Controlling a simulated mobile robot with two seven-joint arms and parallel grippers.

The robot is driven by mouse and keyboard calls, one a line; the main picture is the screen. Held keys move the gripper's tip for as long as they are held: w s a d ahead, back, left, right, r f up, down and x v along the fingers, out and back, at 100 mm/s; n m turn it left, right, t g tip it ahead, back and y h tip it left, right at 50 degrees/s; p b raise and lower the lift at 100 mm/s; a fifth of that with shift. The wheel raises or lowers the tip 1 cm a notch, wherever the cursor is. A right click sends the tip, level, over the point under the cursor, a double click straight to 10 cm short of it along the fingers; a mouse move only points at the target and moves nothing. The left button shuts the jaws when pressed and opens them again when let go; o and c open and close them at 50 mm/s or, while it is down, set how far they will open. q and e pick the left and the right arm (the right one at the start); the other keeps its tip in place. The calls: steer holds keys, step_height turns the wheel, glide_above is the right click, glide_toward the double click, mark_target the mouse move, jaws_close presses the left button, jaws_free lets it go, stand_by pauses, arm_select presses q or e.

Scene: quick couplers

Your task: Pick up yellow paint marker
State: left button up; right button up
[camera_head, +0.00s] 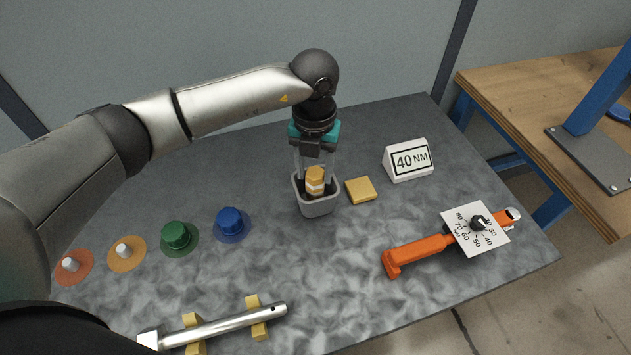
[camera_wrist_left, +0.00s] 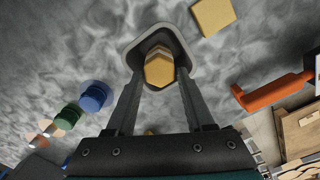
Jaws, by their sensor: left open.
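The yellow paint marker (camera_head: 314,181) stands in a grey square cup on the table, with its yellow top and a white band showing. In the left wrist view the marker (camera_wrist_left: 159,69) is seen from above, between the two fingers. My left gripper (camera_head: 315,172) points down over the cup. Its fingers (camera_wrist_left: 158,80) are open, one on each side of the marker, with their tips at the cup's opening. I cannot tell whether a finger touches the marker. Its lower part is hidden in the cup. My right gripper is not in view.
The grey cup (camera_head: 318,208) stands beside a yellow block (camera_head: 360,190). Blue (camera_head: 231,222) and green (camera_head: 177,237) couplers stand left. A metal bar (camera_head: 225,325) rests on yellow supports in front.

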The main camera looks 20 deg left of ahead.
mark_target(315, 187)
arm_select(q)
steer(key=shift+w+f+b, duration=0.2)
steer(key=shift+f+b, duration=0.05)
steer(key=shift+f, duration=1.45)
steer(key=shift+w+f+b, duration=0.15)
steer(key=shift+f+b, duration=0.05)
steer(key=shift+f, duration=1.45)
jaws_close()
